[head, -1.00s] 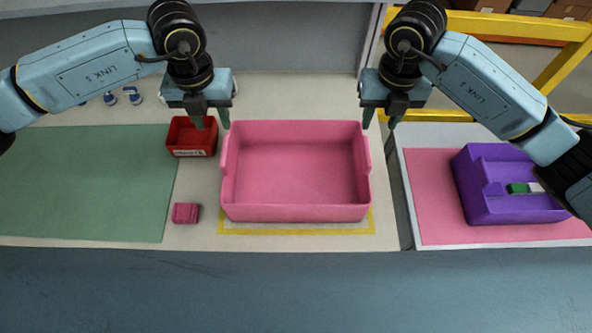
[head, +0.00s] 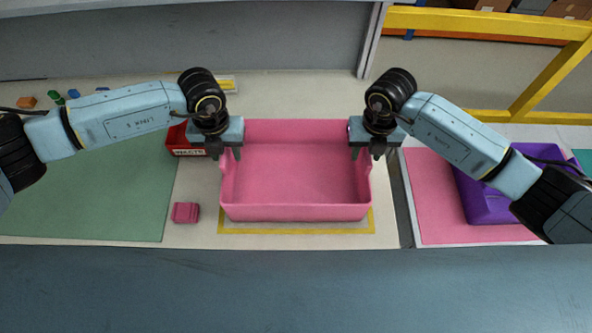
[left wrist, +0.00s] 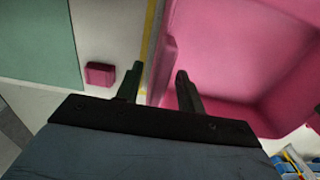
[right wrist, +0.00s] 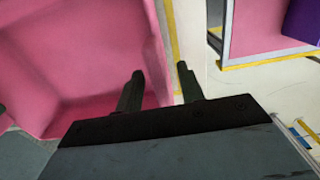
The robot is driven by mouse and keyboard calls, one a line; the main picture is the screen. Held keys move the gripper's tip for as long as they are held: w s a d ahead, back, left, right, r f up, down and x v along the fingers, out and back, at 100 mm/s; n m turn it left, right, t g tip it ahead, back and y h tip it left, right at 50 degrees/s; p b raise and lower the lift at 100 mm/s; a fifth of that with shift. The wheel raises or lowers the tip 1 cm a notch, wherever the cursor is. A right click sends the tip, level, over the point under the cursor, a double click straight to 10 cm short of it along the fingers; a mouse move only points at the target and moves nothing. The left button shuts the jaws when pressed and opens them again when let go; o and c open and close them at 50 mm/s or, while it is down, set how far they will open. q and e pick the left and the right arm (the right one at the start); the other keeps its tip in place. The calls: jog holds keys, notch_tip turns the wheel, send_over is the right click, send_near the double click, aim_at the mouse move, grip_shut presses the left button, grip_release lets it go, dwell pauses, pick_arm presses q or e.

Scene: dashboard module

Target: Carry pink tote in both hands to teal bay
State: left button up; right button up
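The pink tote (head: 295,170) is empty and sits upright on the bench, within a yellow outline. My left gripper (head: 228,156) is open over its left wall; in the left wrist view the fingers (left wrist: 158,85) stand on either side of the wall (left wrist: 165,65). My right gripper (head: 368,154) is open over the right wall; its fingers (right wrist: 160,82) stand on either side of that wall in the right wrist view. I cannot tell how far down the fingers reach. A teal patch (head: 583,157), perhaps the teal bay, shows at the far right edge, mostly cut off.
A red bin (head: 183,152) stands close left of the tote, partly behind my left arm. A small pink block (head: 185,213) lies left of the tote. A purple tote (head: 485,205) sits on a pink mat (head: 432,205) at right. A green mat (head: 90,200) lies left.

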pick_arm(q)
jog(key=shift+c, duration=0.2)
pick_arm(e)
jog(key=shift+c, duration=0.2)
pick_arm(q)
grip_shut()
pick_arm(e)
grip_shut()
pick_arm(q)
jog(key=shift+r, duration=0.1)
pick_arm(e)
jog(key=shift+r, duration=0.1)
